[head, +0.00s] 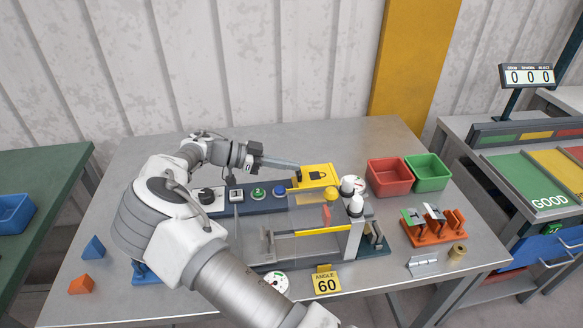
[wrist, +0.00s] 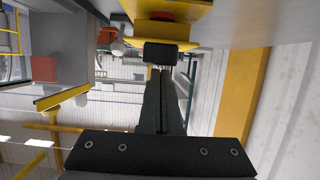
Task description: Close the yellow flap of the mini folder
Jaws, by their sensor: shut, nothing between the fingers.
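The mini folder (head: 300,222) stands in the middle of the table, with a transparent guard over its front. A yellow flap (head: 318,175) with a dark padlock mark stands raised at the folder's back right. In the wrist view, a yellow plate (wrist: 190,38) with a red round part (wrist: 168,17) shows at the top, just beyond my fingertips. My gripper (head: 298,165) is shut and empty, reaching from the left to the flap's left side. Its dark fingers also show in the wrist view (wrist: 166,56). I cannot tell whether they touch the flap.
Red (head: 389,178) and green bins (head: 427,172) and an orange rack (head: 433,230) sit farther right. The back table is clear.

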